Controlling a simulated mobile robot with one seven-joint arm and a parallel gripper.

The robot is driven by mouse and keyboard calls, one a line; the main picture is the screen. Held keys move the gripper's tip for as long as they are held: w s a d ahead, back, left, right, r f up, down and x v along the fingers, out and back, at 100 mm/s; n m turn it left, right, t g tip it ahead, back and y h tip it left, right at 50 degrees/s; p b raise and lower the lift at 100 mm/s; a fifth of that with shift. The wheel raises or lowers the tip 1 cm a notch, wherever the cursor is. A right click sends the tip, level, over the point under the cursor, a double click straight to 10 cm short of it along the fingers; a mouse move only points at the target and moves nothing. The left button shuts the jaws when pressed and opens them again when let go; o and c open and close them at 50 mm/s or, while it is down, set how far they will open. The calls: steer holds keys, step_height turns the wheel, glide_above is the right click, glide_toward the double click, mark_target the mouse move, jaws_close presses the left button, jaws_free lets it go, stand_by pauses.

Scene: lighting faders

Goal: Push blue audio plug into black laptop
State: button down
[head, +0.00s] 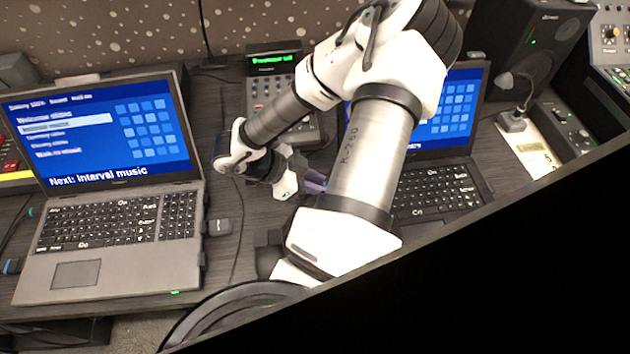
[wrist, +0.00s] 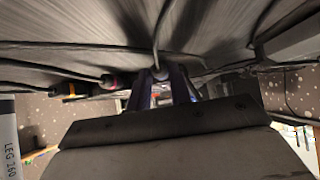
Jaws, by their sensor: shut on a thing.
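The black laptop (head: 437,188) stands open at the right in the head view, with a blue screen; my arm hides its left part. My gripper (head: 314,184) is low over the desk, left of this laptop. In the wrist view my gripper (wrist: 172,88) has its two dark purplish fingers close together around the end of a cable (wrist: 158,45). The thing between them looks like a plug, mostly hidden, and its colour is unclear. I cannot tell whether it touches the laptop, and the laptop's socket is not visible.
A mixer (head: 272,95) stands behind my arm. Other plugs, orange-banded (wrist: 68,89) and red-banded (wrist: 108,82), show in the wrist view.

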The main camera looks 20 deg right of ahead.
steer(key=shift+s+d, duration=0.1)
steer(key=shift+d, duration=0.1)
steer(key=c, duration=1.2)
jaws_free()
steer(key=shift+d, duration=0.1)
steer(key=shift+a+r, duration=0.1)
steer(key=shift+a, duration=0.2)
steer(key=b+v, duration=0.2)
steer(key=v, duration=1.1)
steer(key=shift+a+r, duration=0.1)
steer(key=shift+a, duration=0.05)
